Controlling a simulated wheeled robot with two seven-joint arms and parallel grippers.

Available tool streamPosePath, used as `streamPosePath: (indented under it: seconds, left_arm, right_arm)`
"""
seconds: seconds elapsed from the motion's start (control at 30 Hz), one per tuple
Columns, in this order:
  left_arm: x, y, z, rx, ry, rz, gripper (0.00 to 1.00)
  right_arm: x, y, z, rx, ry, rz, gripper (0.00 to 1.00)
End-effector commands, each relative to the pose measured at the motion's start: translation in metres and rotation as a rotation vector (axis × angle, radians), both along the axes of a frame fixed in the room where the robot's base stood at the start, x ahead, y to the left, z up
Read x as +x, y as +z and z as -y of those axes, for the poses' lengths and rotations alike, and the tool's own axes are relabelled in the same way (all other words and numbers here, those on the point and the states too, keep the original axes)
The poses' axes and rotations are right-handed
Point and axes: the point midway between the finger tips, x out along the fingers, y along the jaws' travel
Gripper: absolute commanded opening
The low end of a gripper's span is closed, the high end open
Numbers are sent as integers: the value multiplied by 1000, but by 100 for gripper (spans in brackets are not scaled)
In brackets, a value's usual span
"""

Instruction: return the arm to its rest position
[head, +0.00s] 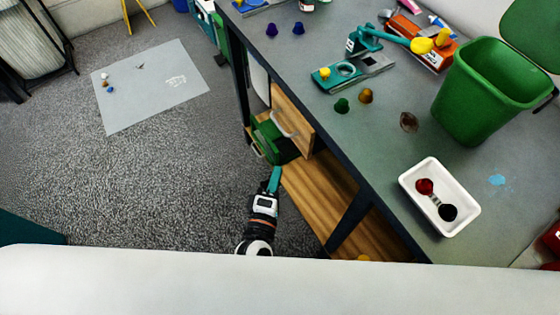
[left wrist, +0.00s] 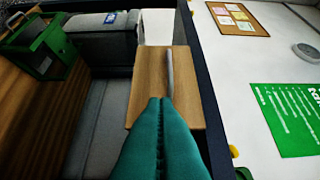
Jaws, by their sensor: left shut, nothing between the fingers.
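My left gripper (head: 276,172) has teal fingers and hangs over the floor beside the table's left side, low near the open wooden shelf. Its fingers are closed together with nothing between them. In the left wrist view the shut teal fingers (left wrist: 160,102) point toward a wooden drawer front (left wrist: 178,62) with a grey handle (left wrist: 171,77); I cannot tell whether they touch it. The same wooden front (head: 296,125) shows in the head view, above and right of the gripper. My right gripper is not in view.
The table (head: 330,20) edge runs close along the gripper's right. A green crate (head: 273,142) sits just beyond the fingertips, near the wooden shelf (head: 312,195). On the table are a green bin (head: 485,95) and white tray (head: 418,178).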

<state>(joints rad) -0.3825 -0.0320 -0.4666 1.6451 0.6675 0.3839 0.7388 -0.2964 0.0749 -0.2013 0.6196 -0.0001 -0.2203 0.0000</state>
Motion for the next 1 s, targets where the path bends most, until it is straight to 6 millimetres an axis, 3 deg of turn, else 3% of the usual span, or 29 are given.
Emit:
streamPosePath:
  seconds: [0.2, 0.47, 0.57, 0.67, 0.77, 0.87, 1.0]
  left_arm:
    - [-27, -1, -6, 1, 0, -2, 0]
    - [-32, 0, -7, 1, 0, 0, 0]
    - [-33, -10, -6, 36, -11, -17, 0]
    - [-38, -45, -8, 166, -56, -71, 0]
    - [-52, -106, -15, 387, -143, -168, 0]
    - [-79, -176, -33, 637, -264, -287, 0]
    - [-131, -262, -72, 948, -463, -457, 0]
  right_arm:
    - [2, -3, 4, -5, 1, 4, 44]
    - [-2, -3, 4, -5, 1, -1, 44]
    - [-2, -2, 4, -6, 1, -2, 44]
    - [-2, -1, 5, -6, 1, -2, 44]
    - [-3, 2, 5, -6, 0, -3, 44]
    - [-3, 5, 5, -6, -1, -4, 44]
    - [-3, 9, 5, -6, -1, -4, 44]
